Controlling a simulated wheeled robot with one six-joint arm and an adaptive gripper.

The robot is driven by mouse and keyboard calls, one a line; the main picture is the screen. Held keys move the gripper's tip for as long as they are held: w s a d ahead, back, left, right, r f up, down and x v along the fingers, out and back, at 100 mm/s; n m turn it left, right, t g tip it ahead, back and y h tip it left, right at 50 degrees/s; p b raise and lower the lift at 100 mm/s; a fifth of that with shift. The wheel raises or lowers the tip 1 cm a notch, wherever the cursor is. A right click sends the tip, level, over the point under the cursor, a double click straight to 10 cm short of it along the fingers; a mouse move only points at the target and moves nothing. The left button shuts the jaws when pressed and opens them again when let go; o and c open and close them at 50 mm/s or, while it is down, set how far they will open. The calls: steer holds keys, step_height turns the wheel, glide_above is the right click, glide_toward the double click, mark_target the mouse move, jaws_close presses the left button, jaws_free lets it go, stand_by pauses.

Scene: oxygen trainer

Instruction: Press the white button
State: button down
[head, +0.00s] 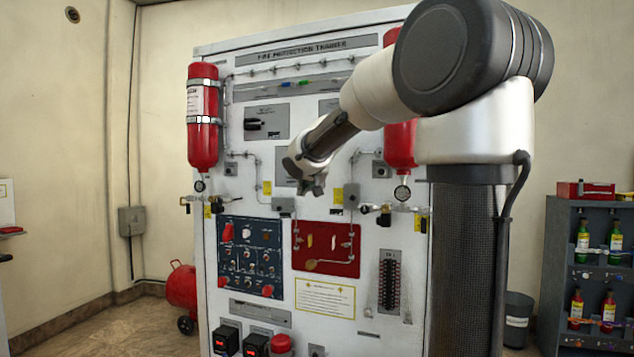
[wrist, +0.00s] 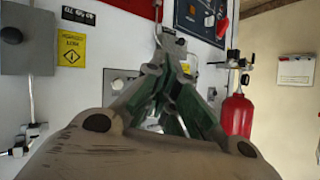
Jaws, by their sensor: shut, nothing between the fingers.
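The fire protection trainer panel (head: 370,270) stands upright in front of me. A small whitish round spot (head: 246,233), which looks like the white button, sits near the top of its dark blue control panel (head: 230,276). Part of the blue panel also shows at the top of the wrist view (wrist: 186,14), with a pale round spot (wrist: 209,21) on it. My gripper (head: 316,188) is shut and empty, up and right of the blue panel in the head view. In the wrist view its fingers (wrist: 172,62) are together, apart from that spot.
A red board (head: 326,266) sits right of the blue panel. Red cylinders (head: 202,130) with valves and gauges hang on the trainer's front. A bottle shelf (head: 590,262) stands at the right and a wheeled red extinguisher (head: 182,287) at the left.

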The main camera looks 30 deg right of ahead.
steer(key=w+d, duration=0.4)
steer(key=d, duration=0.2)
steer(key=shift+w, duration=0.4)
steer(key=shift+d, duration=0.1)
stand_by(1.1)
steer(key=shift+w+d, duration=0.25)
steer(key=shift+d, duration=0.05)
steer(key=shift+w+d, duration=0.2)
steer(key=shift+d, duration=0.1)
stand_by(0.6)
stand_by(0.3)
steer(key=shift+s+a, duration=0.45)
steer(key=shift+a, duration=0.2)
steer(key=s+a, duration=0.1)
steer(key=a, duration=0.1)
steer(key=s+a, duration=0.2)
stand_by(0.4)
